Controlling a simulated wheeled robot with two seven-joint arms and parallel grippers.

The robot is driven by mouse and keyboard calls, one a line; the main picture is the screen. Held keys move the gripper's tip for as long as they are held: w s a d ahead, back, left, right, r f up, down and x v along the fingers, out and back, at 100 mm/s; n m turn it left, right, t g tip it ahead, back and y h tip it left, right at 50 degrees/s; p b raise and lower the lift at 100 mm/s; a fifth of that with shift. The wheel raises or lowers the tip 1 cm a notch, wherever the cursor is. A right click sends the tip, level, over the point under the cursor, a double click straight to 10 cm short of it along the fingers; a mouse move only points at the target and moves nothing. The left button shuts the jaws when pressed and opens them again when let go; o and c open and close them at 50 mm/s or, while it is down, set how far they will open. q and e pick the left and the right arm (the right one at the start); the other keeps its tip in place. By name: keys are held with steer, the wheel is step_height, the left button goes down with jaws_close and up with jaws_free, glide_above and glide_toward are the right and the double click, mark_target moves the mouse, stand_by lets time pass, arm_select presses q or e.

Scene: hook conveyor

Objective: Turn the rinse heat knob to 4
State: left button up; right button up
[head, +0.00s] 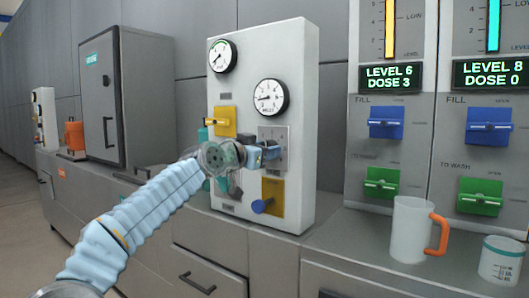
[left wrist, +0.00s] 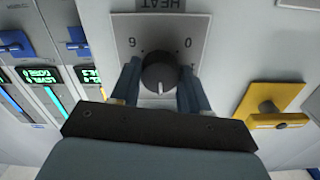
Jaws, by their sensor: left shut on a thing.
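The heat knob (left wrist: 160,72) is round and dark with a white pointer line, on a grey dial plate (left wrist: 127,22) marked HEAT. In the left wrist view, which is upside down, the pointer points to the picture's bottom, and the gripper hides the digits there. A 0 and a 1 show on the right of the plate, and a digit like 6 or 9 on the left. My left gripper (left wrist: 157,88) is shut on the knob, one finger on each side. In the head view, my left gripper (head: 262,151) is at the dial plate (head: 280,134) and covers the knob.
The white panel (head: 305,110) has two gauges above, a yellow valve (head: 225,122) left of the dial and a yellow plate with a blue knob (head: 263,206) below. A clear jug (head: 408,230) and a beaker (head: 500,262) stand on the counter at right.

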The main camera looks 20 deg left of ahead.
arm_select(q)
steer(key=shift+f+m, duration=0.1)
steer(key=shift+m, duration=4.8)
steer(key=o, duration=1.1)
steer(key=shift+c, duration=0.2)
